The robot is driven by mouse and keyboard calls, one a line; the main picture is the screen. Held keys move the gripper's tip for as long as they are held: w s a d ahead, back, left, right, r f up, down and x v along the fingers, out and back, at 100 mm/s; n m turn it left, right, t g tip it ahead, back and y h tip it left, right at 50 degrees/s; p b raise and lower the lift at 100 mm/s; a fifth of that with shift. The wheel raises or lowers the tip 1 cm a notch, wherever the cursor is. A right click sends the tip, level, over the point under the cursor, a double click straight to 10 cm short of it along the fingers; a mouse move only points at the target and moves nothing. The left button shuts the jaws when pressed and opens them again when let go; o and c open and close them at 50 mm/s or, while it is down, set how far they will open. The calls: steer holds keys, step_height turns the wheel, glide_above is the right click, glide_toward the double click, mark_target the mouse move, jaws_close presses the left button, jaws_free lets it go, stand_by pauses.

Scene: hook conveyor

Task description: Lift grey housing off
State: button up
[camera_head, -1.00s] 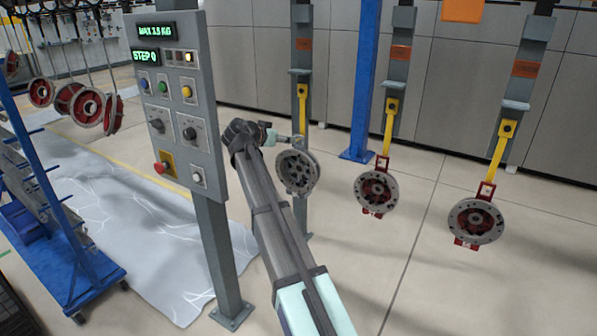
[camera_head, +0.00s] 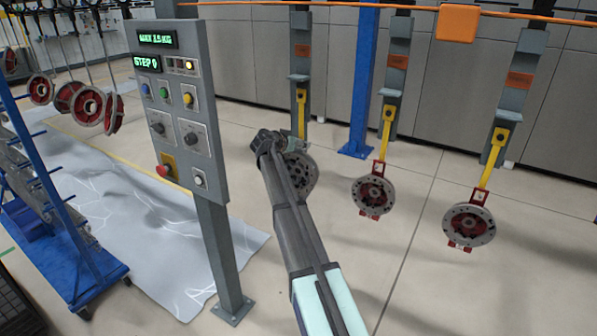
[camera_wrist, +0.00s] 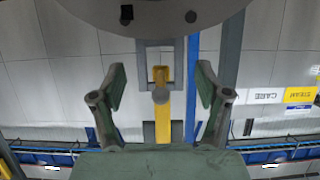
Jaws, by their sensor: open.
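The grey housing (camera_head: 304,178) hangs from the leftmost hook carrier in the head view, partly hidden behind my arm. In the wrist view, the grey housing (camera_wrist: 150,16) fills the top edge as a dark round flange with a square loop below it. My gripper (camera_wrist: 160,92) is open, with one finger on each side of the yellow hook (camera_wrist: 162,118) and the loop. Both fingers appear apart from them. The yellow hook (camera_head: 301,97) also shows above my wrist in the head view. The fingertips are hidden in the head view.
Two red-and-grey housings (camera_head: 373,195) (camera_head: 468,225) hang on hooks to the right. A control panel (camera_head: 180,110) reading "MAX 1.5 KG" and "STEP 0" stands left of my arm. A blue rack (camera_head: 75,250) is farther left. A blue post (camera_head: 362,90) stands behind.

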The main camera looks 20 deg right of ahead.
mark_target(300, 134)
steer(key=shift+w+d+f, duration=0.2)
steer(key=shift+w+d, duration=0.15)
steer(key=shift+d, duration=0.1)
jaws_close()
steer(key=shift+r, duration=0.2)
steer(key=shift+r+b, duration=0.95)
steer(key=shift+r, duration=0.55)
steer(key=shift+s+a, duration=0.1)
steer(key=shift+a, duration=0.1)
steer(key=s+a+b, duration=0.3)
steer(key=s+a, duration=0.2)
steer(key=a, duration=0.2)
steer(key=s+a+f+b, duration=0.1)
steer(key=s+a+b, duration=0.3)
steer(key=a, duration=0.3)
steer(key=shift+s+a+f, duration=0.2)
steer(key=shift+s+f, duration=0.05)
steer(key=shift+s, duration=0.25)
